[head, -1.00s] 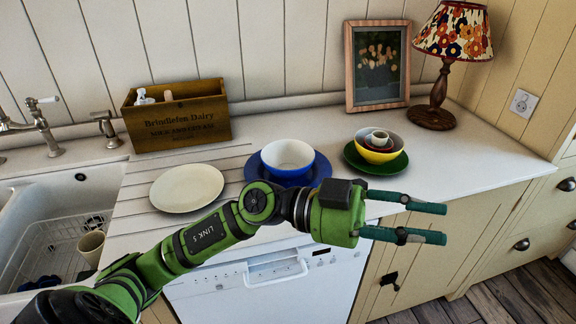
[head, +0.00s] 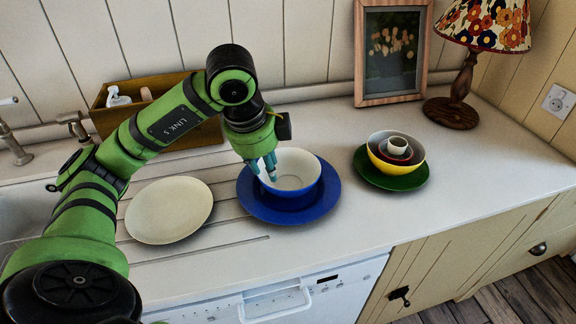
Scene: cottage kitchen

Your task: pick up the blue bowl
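The blue bowl (head: 306,188), white inside, stands upright on a blue plate (head: 286,216) on the counter in the head view. My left gripper (head: 263,172) reaches down from above at the bowl's left side. Its two teal fingers are a little apart, with the tips at the bowl's left rim and over its inside. I cannot tell whether they touch the rim. The fingers hide part of the bowl's left edge. My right gripper is not in view.
A cream plate (head: 168,209) lies left of the bowl. Stacked bowls (head: 382,164) with a small cup stand on a green plate (head: 407,182) to the right. A wooden crate (head: 188,134), picture frame (head: 391,98) and lamp (head: 453,112) stand behind.

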